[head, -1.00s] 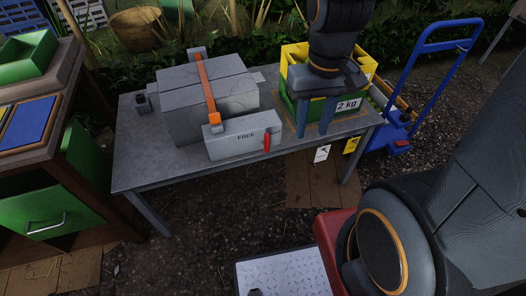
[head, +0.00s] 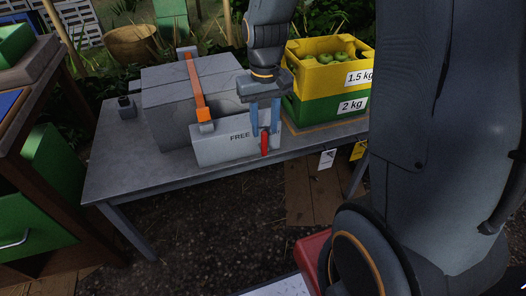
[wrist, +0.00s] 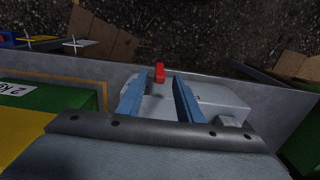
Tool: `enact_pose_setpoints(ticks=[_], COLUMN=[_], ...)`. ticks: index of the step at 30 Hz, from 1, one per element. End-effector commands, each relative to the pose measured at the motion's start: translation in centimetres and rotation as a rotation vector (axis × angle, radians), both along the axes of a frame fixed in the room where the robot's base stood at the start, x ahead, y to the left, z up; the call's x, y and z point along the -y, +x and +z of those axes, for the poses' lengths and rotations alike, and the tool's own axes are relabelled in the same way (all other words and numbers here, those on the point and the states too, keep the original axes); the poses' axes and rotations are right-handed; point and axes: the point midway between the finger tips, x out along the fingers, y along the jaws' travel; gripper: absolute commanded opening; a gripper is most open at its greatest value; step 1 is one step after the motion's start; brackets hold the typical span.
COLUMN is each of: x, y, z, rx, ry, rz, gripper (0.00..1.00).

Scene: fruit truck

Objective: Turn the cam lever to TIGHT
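The red cam lever (head: 264,144) hangs down on the front face of a grey block (head: 215,151) marked FREE. The word TIGHT cannot be seen. In the wrist view the lever (wrist: 159,72) stands out beyond the fingertips, roughly centred between them. My gripper (head: 265,130) is above and just behind the lever, pointing down, with its two blue fingers apart.
An orange strap (head: 195,85) runs over a large grey box (head: 165,110) behind the block. A yellow and green crate (head: 327,107) of green fruit stands on the table (head: 130,172) to the right. Two tags (head: 327,158) hang at the front edge.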

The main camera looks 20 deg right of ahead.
Motion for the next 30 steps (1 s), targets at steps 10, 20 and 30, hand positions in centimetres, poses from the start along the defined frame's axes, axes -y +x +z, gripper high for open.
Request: enact_pose_setpoints(ticks=[10,20,30], x=[0.0,0.0,0.0], y=[0.3,0.3,0.3], z=[-3.9,-7.9,-8.2], rx=[-0.004,-0.002,0.0], ry=[0.0,0.0,0.0], rz=[0.0,0.0,0.0], gripper=[0.33,0.33,0.33])
